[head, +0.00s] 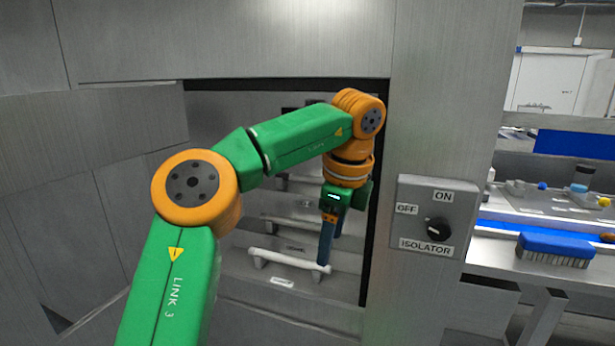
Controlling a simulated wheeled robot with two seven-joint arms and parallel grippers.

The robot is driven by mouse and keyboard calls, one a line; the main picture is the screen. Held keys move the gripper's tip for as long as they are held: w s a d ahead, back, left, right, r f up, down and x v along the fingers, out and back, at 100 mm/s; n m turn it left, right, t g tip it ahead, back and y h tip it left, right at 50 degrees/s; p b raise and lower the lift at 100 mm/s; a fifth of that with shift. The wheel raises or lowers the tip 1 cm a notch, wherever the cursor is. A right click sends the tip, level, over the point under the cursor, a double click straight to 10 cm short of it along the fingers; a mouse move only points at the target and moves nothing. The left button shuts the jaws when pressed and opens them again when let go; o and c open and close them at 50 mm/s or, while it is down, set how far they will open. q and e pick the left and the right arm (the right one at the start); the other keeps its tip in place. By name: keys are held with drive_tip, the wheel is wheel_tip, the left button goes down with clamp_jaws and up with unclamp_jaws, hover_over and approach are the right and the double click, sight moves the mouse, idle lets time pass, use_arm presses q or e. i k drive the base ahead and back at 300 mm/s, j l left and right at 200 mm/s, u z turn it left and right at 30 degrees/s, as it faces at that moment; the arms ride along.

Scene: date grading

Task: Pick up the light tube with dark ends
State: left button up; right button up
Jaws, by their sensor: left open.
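A light, whitish tube (285,259) lies across two short supports on the lower shelf inside the recess of a grey metal cabinet. I cannot make out dark ends on it at this size. A second pale tube (288,221) lies on the shelf behind and above it, partly behind my arm. My left gripper (325,262) points down with its blue fingers at the right end of the front tube. It is open; the fingers overlap that end in the view, and I cannot tell whether they touch it. My right gripper is not in view.
A small white label (282,282) sits below the front tube. The cabinet's right wall carries an ISOLATOR switch box (425,220) close to my arm. At the right, a bench holds a blue brush (553,245) and small items.

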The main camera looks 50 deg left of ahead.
sight(291, 177)
drive_tip(key=i+j, duration=0.2)
drive_tip(key=j, duration=0.15)
drive_tip(key=i+j, duration=0.15)
drive_tip(key=j, duration=0.2)
drive_tip(key=i+j, duration=0.2)
drive_tip(key=j, duration=0.15)
drive_tip(key=i+j, duration=0.2)
drive_tip(key=j, duration=0.15)
drive_tip(key=i+j, duration=0.2)
drive_tip(key=j, duration=0.15)
